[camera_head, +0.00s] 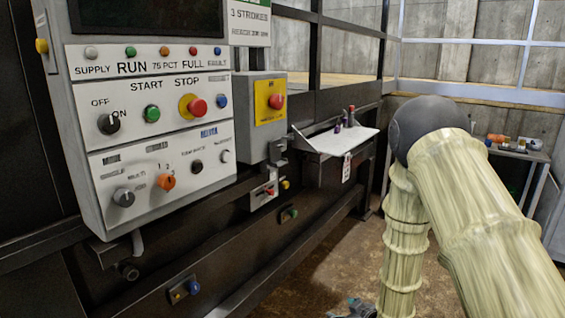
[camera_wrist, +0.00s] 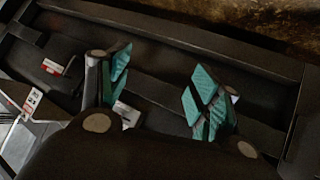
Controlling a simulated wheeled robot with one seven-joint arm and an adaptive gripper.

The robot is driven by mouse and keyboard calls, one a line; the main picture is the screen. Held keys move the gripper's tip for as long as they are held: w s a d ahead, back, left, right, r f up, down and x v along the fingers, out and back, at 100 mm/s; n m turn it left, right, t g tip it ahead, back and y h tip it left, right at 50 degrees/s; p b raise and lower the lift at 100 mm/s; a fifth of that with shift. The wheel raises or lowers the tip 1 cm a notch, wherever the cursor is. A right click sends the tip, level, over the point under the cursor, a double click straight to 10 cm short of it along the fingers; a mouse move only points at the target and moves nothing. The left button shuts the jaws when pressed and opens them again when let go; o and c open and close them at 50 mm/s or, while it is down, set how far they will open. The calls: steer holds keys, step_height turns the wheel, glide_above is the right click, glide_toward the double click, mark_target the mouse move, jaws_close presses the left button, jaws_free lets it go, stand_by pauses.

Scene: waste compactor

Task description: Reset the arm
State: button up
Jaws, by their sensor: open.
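My gripper (camera_wrist: 160,95) shows in the wrist view with its two teal-padded fingers spread apart. It is open, and nothing is between the fingers. Dark metal beams of the machine lie behind the fingers. In the head view my arm, in a pale ribbed cover, fills the right side. A small part at the bottom edge of the head view may be my gripper, but it is cut off. The control panel (camera_head: 150,110) stands at the left, with lamps, buttons and knobs. My arm is apart from it in the picture.
A grey box with a red emergency stop (camera_head: 276,101) is right of the panel. A white shelf (camera_head: 338,141) holds small bottles. A side table (camera_head: 520,153) with small items stands at the far right. Brown floor (camera_head: 330,265) is open beside the machine.

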steer(key=s+d+f+m+g+h, duration=0.2)
steer(key=s+f+m+g, duration=0.1)
steer(key=s+f, duration=0.8)
steer(key=s+d+f+m+g+h+p, duration=0.1)
steer(key=s+f+m+g, duration=0.1)
steer(key=s, duration=1.4)
steer(key=s+f+m+g+h+p, duration=0.1)
steer(key=s+f+m+g, duration=0.2)
steer(key=s, duration=1.3)
steer(key=shift+s+d+g, duration=0.25)
steer(key=shift+d+g, duration=0.15)
steer(key=shift+g, duration=0.5)
